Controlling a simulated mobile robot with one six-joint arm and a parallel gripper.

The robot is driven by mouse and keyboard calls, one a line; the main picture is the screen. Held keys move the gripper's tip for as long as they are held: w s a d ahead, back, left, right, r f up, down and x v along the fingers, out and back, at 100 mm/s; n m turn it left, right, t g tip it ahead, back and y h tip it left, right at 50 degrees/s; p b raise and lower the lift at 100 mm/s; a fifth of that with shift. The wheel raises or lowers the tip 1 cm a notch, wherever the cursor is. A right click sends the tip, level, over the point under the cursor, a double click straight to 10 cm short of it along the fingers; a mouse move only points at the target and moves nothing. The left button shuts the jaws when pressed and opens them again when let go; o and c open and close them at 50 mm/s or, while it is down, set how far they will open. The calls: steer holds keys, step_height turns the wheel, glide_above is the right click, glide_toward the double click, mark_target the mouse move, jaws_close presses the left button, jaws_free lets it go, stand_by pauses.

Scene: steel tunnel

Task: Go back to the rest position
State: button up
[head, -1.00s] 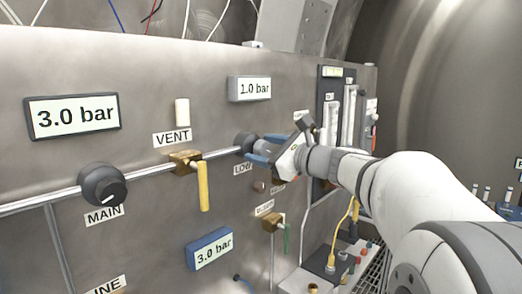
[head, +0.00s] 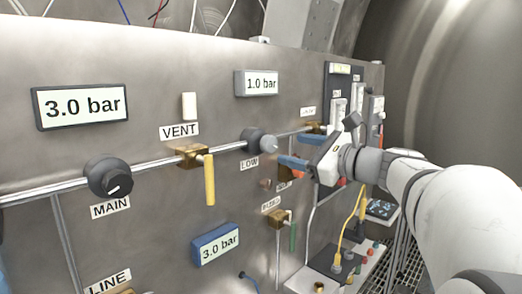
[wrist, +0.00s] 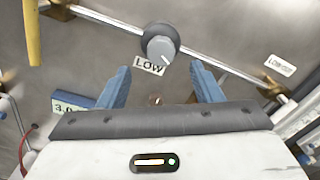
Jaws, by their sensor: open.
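My gripper (head: 297,152) is open and empty, with blue fingers, in front of the steel panel. In the wrist view the open fingers of my gripper (wrist: 162,88) point at the panel, with the LOW knob (wrist: 160,43) beyond and between their tips. The LOW knob (head: 258,142) is dark with a grey face and sits on the pipe, apart from the fingers. The display above it (head: 256,83) reads 1.0 bar.
The MAIN knob (head: 109,176), the yellow VENT handle (head: 209,180) and a green handle (head: 293,236) stick out of the panel. A 3.0 bar display (head: 81,106) and a blue-framed one (head: 215,244) are on it. A box with a yellow cable (head: 351,222) stands low right.

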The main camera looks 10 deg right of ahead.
steer(key=s+a+f+n+g+h, duration=0.2)
steer(key=s+a+f+n+g, duration=0.25)
steer(key=f, duration=0.45)
steer(key=s+a+f+n+g+h, duration=0.1)
steer(key=s+a+f+n+g, duration=0.3)
steer(key=f, duration=0.5)
steer(key=s+d+f+n+g+h, duration=0.3)
steer(key=s+f+n+h, duration=0.4)
steer(key=s+f+n, duration=0.6)
steer(key=shift+d+f+n+h, duration=0.2)
steer(key=shift+f+n+h, duration=0.1)
steer(key=shift+f+n, duration=0.55)
steer(key=shift+r+g, duration=0.2)
steer(key=shift+g, duration=0.05)
